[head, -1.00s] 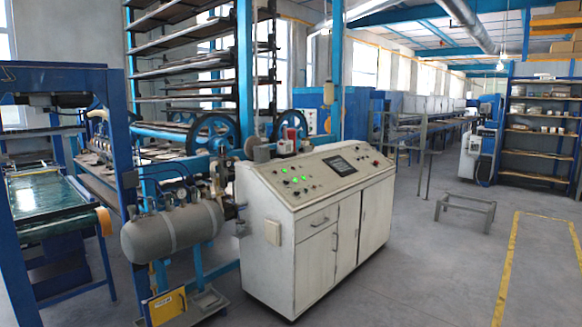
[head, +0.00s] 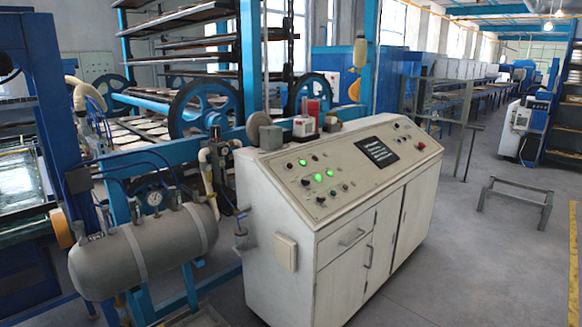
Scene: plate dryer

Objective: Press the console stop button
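The console (head: 335,215) is a cream-white cabinet with a sloped top panel, standing in the middle of the view. Its panel carries several small knobs and buttons, some glowing green (head: 318,177), and a dark screen (head: 378,151). Small red buttons show at the left part of the panel (head: 290,166) and near its right end (head: 421,145). I cannot tell which of these is the stop button; labels are too small to read. Neither of my grippers is in view.
A grey tank with a gauge (head: 150,249) stands left of the console, before a blue rack machine (head: 248,70). A low grey metal stand (head: 515,201) is on the floor at right.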

